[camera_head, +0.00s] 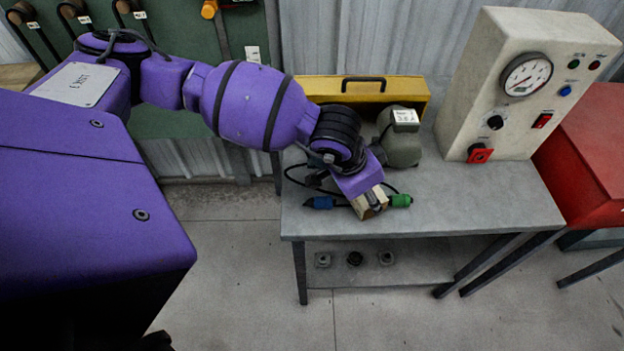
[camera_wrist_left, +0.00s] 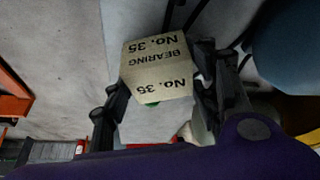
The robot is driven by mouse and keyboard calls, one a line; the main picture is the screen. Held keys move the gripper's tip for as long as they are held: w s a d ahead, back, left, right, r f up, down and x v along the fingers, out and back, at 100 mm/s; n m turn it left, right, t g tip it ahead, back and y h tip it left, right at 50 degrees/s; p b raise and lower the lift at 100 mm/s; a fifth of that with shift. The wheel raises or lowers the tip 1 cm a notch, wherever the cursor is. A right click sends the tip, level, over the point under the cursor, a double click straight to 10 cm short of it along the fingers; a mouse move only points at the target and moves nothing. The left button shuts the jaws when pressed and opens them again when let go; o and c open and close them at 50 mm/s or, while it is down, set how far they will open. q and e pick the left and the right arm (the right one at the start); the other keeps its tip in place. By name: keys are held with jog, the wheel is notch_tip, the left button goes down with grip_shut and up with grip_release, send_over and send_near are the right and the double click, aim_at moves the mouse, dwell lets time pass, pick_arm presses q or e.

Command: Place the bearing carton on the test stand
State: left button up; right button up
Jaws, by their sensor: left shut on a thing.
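The bearing carton (camera_head: 371,204) is a small tan box over the front part of the grey bench top (camera_head: 490,205). A gauge panel (camera_head: 515,120) stands on the bench's right side; I take the bench and panel as the test stand. My left gripper (camera_head: 366,195) reaches down from the left and is shut on the carton. In the left wrist view the carton (camera_wrist_left: 157,68), lettered "BEARING No. 35", sits between the fingers of my left gripper (camera_wrist_left: 155,90). Its underside is hidden, so I cannot tell whether it touches the bench. My right gripper is not in view.
A cable with a blue connector (camera_head: 322,202) and a green connector (camera_head: 402,200) lies beside the carton. A grey-green motor-like unit (camera_head: 401,145) and yellow case (camera_head: 350,88) stand behind. The bench top right of the carton is clear. A red cabinet (camera_head: 590,160) stands at right.

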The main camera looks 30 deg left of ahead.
pick_arm(q)
jog(key=shift+w+f, duration=0.1)
jog(key=shift+f, duration=0.45)
jog(key=o, duration=1.4)
jog(key=shift+r, duration=0.1)
jog(key=shift+r, duration=0.4)
jog(key=v, duration=1.1)
jog(key=shift+s+r, duration=0.2)
jog(key=shift+a, duration=0.15)
